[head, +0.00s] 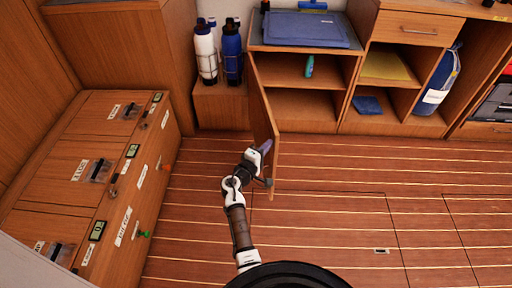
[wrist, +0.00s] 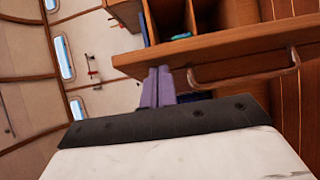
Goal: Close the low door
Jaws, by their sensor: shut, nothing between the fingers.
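The low door (head: 262,105) stands open in the head view, swung out from the left side of the low cabinet (head: 305,84) over the floor. In the wrist view the door (wrist: 225,50) runs across the upper right, with a curved bar handle (wrist: 245,77) on it. My gripper (head: 265,147) is beside the left face of the door, close to its free end. Its purple fingers (wrist: 158,87) are together and hold nothing. They overlap the door in the wrist view; I cannot tell whether they touch it.
A teal bottle (head: 309,66) stands inside the open cabinet. White (head: 205,52) and blue (head: 231,55) bottles stand left of the door. A wooden locker (head: 125,170) with labelled lids is at the left. The plank floor (head: 330,215) right of the door is clear.

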